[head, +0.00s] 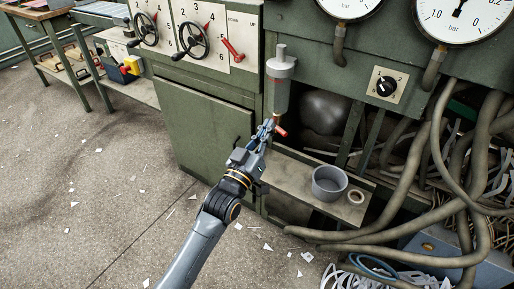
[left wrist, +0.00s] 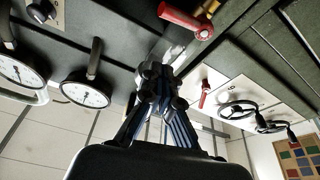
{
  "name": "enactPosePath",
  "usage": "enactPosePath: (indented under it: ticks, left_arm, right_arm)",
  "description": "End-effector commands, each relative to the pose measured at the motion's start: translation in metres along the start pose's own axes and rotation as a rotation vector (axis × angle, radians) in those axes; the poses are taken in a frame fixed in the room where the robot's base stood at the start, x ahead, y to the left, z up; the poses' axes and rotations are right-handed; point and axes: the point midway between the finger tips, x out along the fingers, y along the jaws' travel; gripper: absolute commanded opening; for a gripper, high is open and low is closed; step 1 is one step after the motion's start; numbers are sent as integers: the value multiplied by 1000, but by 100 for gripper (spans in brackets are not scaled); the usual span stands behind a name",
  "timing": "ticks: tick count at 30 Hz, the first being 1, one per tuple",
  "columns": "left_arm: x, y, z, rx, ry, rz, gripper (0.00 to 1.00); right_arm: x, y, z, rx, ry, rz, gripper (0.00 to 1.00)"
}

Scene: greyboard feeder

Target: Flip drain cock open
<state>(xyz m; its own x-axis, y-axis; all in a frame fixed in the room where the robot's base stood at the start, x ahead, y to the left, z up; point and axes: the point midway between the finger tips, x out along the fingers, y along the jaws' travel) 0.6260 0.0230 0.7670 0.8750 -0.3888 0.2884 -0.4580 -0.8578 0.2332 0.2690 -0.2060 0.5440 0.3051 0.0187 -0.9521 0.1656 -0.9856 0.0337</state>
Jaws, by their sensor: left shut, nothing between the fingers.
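The drain cock's red handle (head: 281,132) sits under a grey cylinder (head: 280,85) on the front of the green machine. In the left wrist view the red handle (left wrist: 184,21) lies near the top, roughly level and tilted, beside a brass fitting (left wrist: 208,7). My left gripper (head: 269,124) is shut and empty, its fingertips close to the left of the cock in the head view. In the left wrist view my gripper (left wrist: 161,80) shows below the handle, with a visible gap to it. Whether the fingertips touch the cock in the head view I cannot tell. My right gripper is out of view.
Thick hoses (head: 440,150) hang at the right. Another red lever (head: 232,50) and two handwheels (head: 191,40) are on the panel. Open floor lies at the left.

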Motion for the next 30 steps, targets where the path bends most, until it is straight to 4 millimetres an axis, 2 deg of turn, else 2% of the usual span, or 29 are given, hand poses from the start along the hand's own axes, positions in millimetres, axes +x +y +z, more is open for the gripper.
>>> enactPosePath:
  ticks: [1, 3, 9, 30]
  left_arm:
    - [10, 0, 0, 0, 3, 1, 0]
    - [9, -1, 19, -1, -5, -1, 0]
    - [15, 0, 36, 1, -1, 0, 0]
    - [15, 0, 41, 41, -2, 13, 0]
  right_arm:
    - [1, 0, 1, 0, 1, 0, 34]
    - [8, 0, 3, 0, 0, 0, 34]
    - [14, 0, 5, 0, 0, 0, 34]
    - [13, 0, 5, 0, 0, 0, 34]
